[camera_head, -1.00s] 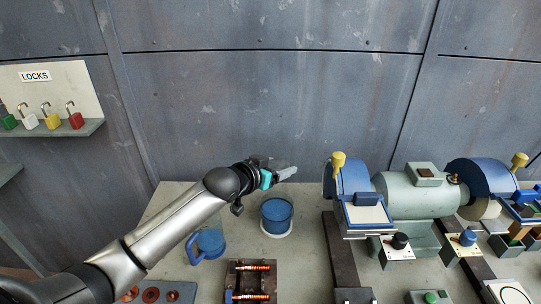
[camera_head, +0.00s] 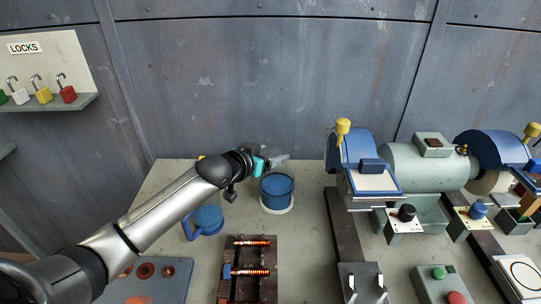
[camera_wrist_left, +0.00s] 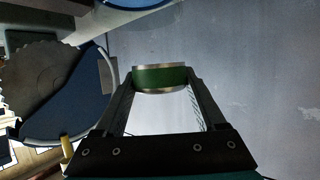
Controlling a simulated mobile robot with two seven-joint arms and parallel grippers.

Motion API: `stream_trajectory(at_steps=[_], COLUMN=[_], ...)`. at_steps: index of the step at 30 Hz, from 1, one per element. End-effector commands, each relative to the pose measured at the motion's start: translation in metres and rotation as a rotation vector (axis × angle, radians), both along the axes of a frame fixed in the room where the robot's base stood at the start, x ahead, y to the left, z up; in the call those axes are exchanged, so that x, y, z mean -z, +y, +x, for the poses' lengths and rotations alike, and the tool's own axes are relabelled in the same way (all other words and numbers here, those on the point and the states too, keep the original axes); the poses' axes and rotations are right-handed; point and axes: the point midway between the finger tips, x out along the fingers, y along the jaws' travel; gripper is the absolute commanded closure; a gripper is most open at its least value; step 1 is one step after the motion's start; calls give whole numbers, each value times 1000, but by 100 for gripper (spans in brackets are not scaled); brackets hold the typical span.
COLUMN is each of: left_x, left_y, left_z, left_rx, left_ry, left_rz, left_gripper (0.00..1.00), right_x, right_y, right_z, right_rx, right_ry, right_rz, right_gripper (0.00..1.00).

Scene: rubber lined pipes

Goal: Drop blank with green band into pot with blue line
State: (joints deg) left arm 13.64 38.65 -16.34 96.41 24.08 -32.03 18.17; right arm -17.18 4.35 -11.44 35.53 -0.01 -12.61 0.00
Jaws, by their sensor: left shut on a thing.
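My left gripper (camera_head: 280,158) reaches in from the left and is above and behind a blue pot (camera_head: 277,187) on a white base. In the left wrist view its two fingers (camera_wrist_left: 160,82) are shut on the blank with the green band (camera_wrist_left: 160,77), a short metal ring or cylinder with bright rims. My right gripper is not in view.
A blue vessel with a handle (camera_head: 207,219) stands left of the pot, below my left arm. A grinder (camera_head: 420,168) with blue guards stands to the right. A dark fixture with copper coils (camera_head: 247,270) is in front. The grey wall is close behind.

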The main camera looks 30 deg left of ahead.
Motion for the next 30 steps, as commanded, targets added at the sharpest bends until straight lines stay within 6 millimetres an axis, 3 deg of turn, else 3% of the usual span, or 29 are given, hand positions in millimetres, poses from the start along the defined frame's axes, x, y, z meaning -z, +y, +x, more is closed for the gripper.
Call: stream_trajectory(at_steps=[3, 12, 13, 20, 30], left_x=[4, 4, 4, 5, 6], left_y=[0, 0, 0, 0, 1], left_z=[1, 1, 1, 1, -3], left_rx=[0, 0, 0, 0, -1], left_ry=[-7, -7, -7, -4, 3], left_rz=[0, 0, 0, 0, 2], left_gripper=[100, 100, 27, 1, 0], right_x=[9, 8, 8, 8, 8], right_y=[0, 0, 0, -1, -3], right_z=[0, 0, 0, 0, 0], right_rx=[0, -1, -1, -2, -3], right_ry=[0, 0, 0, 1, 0], right_rz=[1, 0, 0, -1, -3], right_gripper=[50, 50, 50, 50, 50])
